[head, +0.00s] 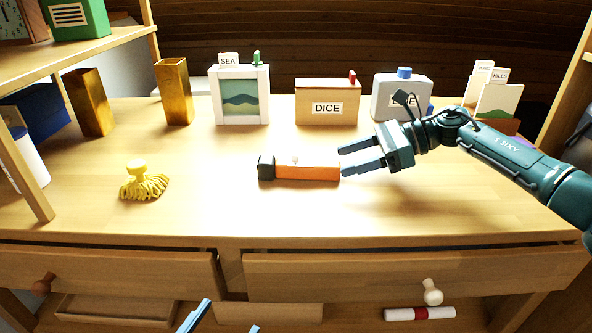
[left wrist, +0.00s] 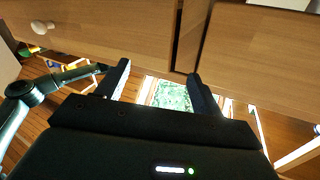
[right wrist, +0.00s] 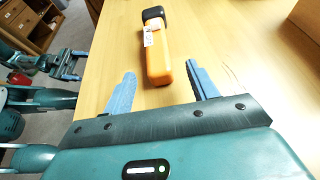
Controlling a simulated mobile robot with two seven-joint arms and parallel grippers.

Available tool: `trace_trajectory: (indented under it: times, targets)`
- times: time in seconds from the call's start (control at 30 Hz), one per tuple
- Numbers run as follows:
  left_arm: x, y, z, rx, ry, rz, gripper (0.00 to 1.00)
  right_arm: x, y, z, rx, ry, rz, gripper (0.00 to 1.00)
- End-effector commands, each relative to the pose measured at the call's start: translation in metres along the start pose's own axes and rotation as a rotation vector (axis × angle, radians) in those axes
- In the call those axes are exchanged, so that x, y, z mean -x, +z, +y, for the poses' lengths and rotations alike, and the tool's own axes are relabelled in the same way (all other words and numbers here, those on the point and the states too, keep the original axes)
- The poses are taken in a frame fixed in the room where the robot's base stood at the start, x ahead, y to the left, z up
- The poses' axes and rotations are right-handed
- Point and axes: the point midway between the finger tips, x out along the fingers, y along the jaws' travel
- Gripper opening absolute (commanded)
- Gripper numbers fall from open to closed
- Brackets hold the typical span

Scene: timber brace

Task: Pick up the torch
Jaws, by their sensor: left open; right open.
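The torch (head: 307,172) lies on its side on the middle of the desk top, with an orange body and a black head pointing left. My right gripper (head: 343,160) is open just to the right of the torch's orange end. In the right wrist view the torch (right wrist: 160,58) lies ahead, its orange end close to the gap between the open fingers (right wrist: 160,88) and its black head farther off. A pale label shows on its body. My left gripper (head: 225,325) is low in front of the drawers, open and empty; its fingers also show in the left wrist view (left wrist: 160,78).
A yellow brush-like object (head: 143,182) sits left on the desk top (head: 220,205). A DICE box (head: 327,102), a SEA frame (head: 239,95) and a grey container (head: 401,95) stand along the back. Two drawers (head: 110,268) are below the front edge. The desk around the torch is clear.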

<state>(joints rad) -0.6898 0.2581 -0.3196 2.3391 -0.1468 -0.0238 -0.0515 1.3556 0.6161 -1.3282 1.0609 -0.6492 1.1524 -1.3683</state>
Motion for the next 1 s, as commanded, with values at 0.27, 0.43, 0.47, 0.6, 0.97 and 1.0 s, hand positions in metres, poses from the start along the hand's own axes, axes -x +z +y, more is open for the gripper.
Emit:
trace_trajectory:
  times: [0.27, 0.43, 0.47, 0.6, 0.97, 1.0]
  targets:
    - [0.0, 0.002, 0.003, -0.014, 0.005, 0.048, 0.67, -0.036, -0.005, 0.004, 0.0, 0.004, 0.001, 0.58]
    - [0.0, -0.001, 0.005, -0.022, 0.009, 0.077, 0.67, -0.052, -0.004, 0.002, 0.0, 0.0, 0.001, 0.58]
    - [0.0, -0.002, 0.005, -0.023, 0.01, 0.079, 0.67, -0.053, -0.004, 0.002, 0.0, 0.0, 0.001, 0.58]
    - [0.0, -0.002, 0.006, -0.023, 0.011, 0.08, 0.67, -0.053, -0.003, 0.002, -0.001, -0.001, 0.001, 0.58]
    - [0.0, -0.002, 0.006, -0.023, 0.012, 0.078, 0.67, -0.053, -0.003, 0.002, -0.001, -0.001, 0.0, 0.34]
    - [0.0, -0.002, 0.006, -0.023, 0.012, 0.078, 0.67, -0.053, -0.003, 0.002, -0.001, -0.001, 0.0, 0.31]
